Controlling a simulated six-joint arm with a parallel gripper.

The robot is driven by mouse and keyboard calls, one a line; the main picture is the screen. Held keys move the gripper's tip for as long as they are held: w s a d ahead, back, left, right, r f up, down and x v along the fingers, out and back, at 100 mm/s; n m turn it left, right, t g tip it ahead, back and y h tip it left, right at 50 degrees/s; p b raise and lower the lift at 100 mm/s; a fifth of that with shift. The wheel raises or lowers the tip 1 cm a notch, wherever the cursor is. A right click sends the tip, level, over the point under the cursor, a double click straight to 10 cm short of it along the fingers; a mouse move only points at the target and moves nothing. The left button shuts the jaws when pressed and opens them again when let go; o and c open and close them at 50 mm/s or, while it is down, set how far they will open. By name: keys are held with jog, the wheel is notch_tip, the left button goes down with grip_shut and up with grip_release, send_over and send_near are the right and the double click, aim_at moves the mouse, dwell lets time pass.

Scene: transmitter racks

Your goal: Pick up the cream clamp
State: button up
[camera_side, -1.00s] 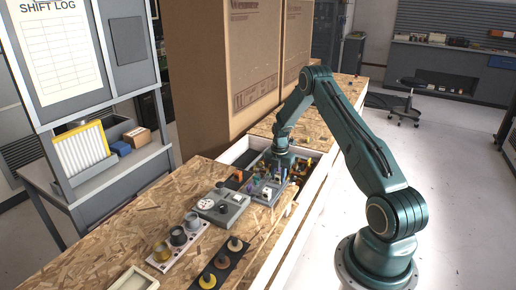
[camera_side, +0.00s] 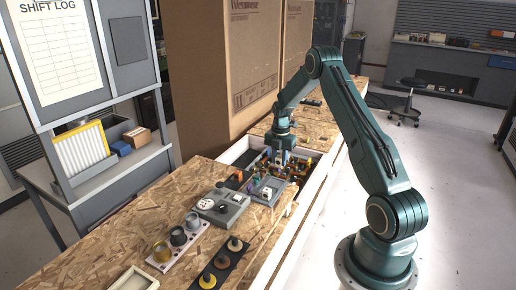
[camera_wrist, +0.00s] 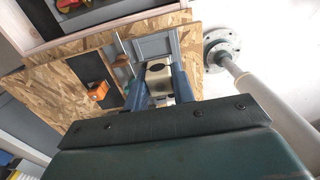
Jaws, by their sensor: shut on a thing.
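My gripper (camera_side: 281,157) is over the white-walled bin (camera_side: 234,152) in the side view, pointing down. In the wrist view, the blue fingers of my gripper (camera_wrist: 163,92) are closed on the cream clamp (camera_wrist: 158,73), a pale block with a dark round opening. In the side view the held clamp is too small and too covered by the gripper to make out.
The bin holds several jumbled coloured parts (camera_side: 304,168). A grey tray (camera_side: 236,216) with a white disc, a pale rack with cups (camera_side: 178,254) and a black strip with knobs (camera_side: 218,266) stand nearer. Tall cardboard boxes (camera_side: 248,60) stand behind the bin.

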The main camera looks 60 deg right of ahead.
aim_at(279, 157)
notch_tip(279, 157, up, 12)
dwell(0.4)
jog(key=shift+r, duration=0.1)
dwell(0.4)
jog(key=shift+a+r, duration=0.6)
jog(key=shift+a, duration=2.25)
notch_tip(279, 157, down, 16)
jog(key=shift+s+r, duration=0.1)
jog(key=shift+s, duration=0.05)
jog(key=shift+f, duration=2.1)
jog(key=shift+f, duration=0.4)
